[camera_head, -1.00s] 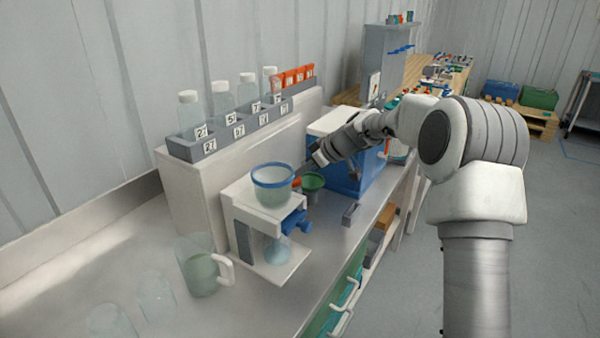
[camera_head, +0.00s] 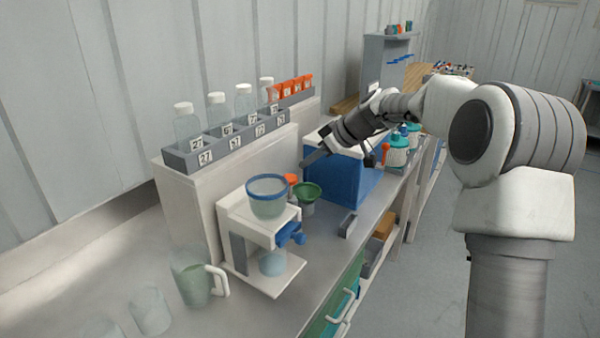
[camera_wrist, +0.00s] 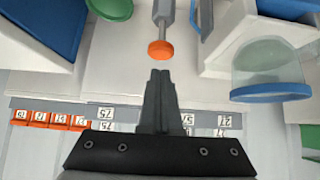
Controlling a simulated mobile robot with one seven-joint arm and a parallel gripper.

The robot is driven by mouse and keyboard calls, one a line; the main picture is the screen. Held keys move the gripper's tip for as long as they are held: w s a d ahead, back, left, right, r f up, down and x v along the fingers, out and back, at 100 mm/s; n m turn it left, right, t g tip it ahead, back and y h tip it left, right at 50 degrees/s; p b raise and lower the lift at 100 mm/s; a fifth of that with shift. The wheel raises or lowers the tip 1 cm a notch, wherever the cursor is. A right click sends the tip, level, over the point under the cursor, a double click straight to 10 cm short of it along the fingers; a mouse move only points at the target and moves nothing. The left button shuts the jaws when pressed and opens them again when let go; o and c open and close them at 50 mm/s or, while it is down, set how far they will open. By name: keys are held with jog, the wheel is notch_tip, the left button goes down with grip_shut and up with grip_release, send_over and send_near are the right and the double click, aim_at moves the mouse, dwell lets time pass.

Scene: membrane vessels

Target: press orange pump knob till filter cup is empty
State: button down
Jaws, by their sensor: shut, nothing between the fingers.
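The orange pump knob (camera_head: 291,179) sits just behind the filter stand, partly hidden by the filter cup. In the wrist view the knob (camera_wrist: 161,49) is a round orange cap on a grey shaft, just ahead of my fingertips. The filter cup (camera_head: 268,205) is clear with a blue rim and stands on the white stand (camera_head: 235,222). Its lower part looks pale green, as if holding liquid. The cup also shows at the right of the wrist view (camera_wrist: 268,68). My gripper (camera_head: 306,162) is shut and empty, above the knob and apparently apart from it.
A green funnel (camera_head: 307,190) stands close to the right of the knob. A blue box (camera_head: 350,180) is behind it. A rack (camera_head: 205,152) with several bottles is on the raised ledge. A jug (camera_head: 192,284) and clear beakers stand at the front left.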

jog(key=v, duration=0.4)
jog(key=shift+d+r, duration=0.15)
dwell(0.7)
notch_tip(320, 180, up, 4)
jog(key=p, duration=0.8)
jog(key=shift+r, duration=0.2)
jog(key=shift+f, duration=0.1)
